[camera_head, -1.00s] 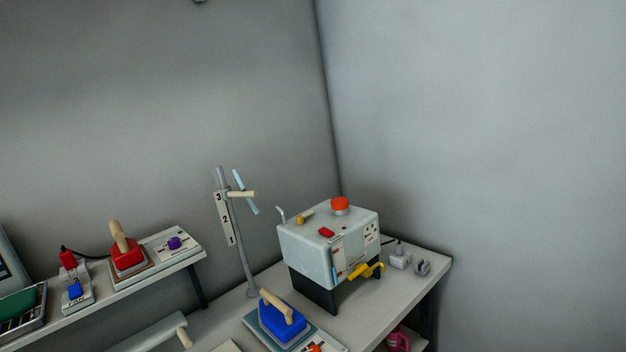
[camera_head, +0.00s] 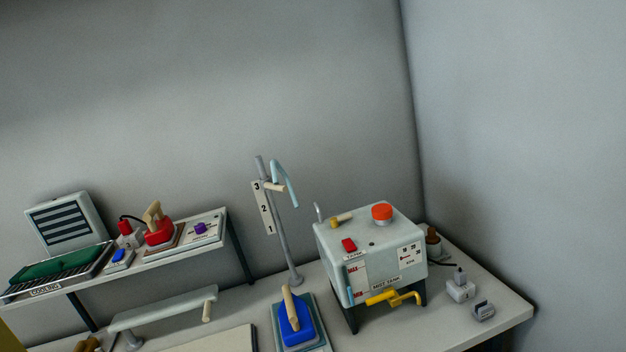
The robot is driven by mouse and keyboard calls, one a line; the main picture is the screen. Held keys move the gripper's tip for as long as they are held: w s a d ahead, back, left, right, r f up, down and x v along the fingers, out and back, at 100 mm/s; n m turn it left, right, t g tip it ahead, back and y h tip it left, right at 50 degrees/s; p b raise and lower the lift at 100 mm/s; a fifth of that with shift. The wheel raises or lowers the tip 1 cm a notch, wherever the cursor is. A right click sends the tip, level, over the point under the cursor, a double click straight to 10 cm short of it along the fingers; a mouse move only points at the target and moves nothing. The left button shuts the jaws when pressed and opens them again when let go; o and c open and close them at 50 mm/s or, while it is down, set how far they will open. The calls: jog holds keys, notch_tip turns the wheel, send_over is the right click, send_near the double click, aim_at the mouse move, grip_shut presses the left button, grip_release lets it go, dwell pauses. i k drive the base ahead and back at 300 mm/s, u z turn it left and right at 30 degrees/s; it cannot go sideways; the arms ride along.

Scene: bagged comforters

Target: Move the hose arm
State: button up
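The hose arm is a light blue bent bar (camera_head: 285,180) at the top of a thin grey pole (camera_head: 280,235). Its far end droops down to the right. A short beige handle (camera_head: 274,187) sticks out near the pole top. A pale plate (camera_head: 264,208) marked 3, 2, 1 from top to bottom hangs beside the pole. The beige handle is nearest the 3. The pole stands on the table, left of the mist tank (camera_head: 370,255). My gripper is not in view.
A blue iron (camera_head: 295,322) stands on a pad in front of the pole. A padded board (camera_head: 165,306) lies to the left. A shelf behind holds a red iron (camera_head: 159,232) and a green-topped cooling rack (camera_head: 55,265). Small grey blocks (camera_head: 460,288) sit right of the tank.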

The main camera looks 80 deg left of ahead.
aim_at(266, 184)
jog(key=u, duration=0.4)
jog(key=i, duration=1.05)
jog(key=u, duration=1.2)
jog(key=i, duration=0.6)
jog(key=u, duration=0.3)
jog(key=k, duration=0.9)
jog(key=u, duration=0.2)
jog(key=i, duration=0.9)
jog(key=z, duration=0.1)
